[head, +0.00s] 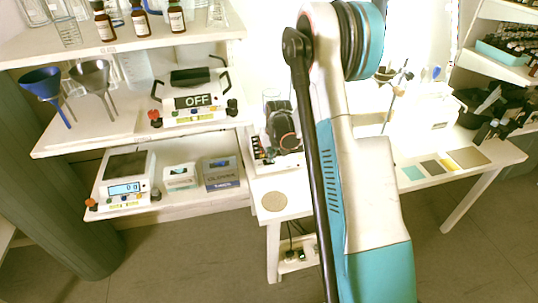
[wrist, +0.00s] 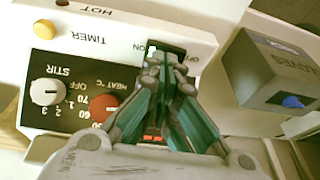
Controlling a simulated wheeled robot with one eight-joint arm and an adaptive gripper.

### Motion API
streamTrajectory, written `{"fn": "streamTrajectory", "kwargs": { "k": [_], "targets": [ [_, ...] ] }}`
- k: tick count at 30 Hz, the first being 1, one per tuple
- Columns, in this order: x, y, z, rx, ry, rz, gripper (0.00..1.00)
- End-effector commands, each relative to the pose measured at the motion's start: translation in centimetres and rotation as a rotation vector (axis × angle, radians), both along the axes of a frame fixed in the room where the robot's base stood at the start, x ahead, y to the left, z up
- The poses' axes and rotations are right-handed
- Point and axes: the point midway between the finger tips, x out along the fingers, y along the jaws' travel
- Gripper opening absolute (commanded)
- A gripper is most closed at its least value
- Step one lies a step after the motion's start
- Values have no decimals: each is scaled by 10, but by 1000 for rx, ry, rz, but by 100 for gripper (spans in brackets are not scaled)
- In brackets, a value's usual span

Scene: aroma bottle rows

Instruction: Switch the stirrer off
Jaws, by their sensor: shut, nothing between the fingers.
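The stirrer is a white-cased device with a black control panel, seen upside down in the wrist view (wrist: 75,85). Its grey STIR knob (wrist: 47,92) and red HEAT knob (wrist: 103,107) sit on the black panel. A dark rocker switch (wrist: 173,48) with a green edge lies between ON and OFF lettering, partly hidden by my fingers. My gripper (wrist: 163,62) is shut and empty, its tips at or very close to the switch; contact cannot be told. In the head view my arm hides much of the stirrer's bench area.
A grey GLOVES box (wrist: 275,70) stands close to the right of my fingers in the wrist view. In the head view, a device with an OFF sign (head: 193,101), funnels (head: 92,78) and a balance (head: 123,187) stand on the left shelves. A round cork mat (head: 273,201) lies on the bench.

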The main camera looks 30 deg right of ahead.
Motion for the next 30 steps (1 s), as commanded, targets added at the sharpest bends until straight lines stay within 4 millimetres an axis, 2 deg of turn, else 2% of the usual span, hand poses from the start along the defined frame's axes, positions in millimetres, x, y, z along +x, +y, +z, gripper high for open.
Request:
{"fn": "streamTrajectory", "kwargs": {
  "k": [7,15,18,24,30],
  "targets": [
    [4,3,43,-1,0,2,0],
    [-14,4,98,0,1,2,0],
    [-19,5,113,0,1,2,0],
    [-24,6,130,0,1,2,0],
    [-25,6,132,-1,0,2,0]
  ]
}}
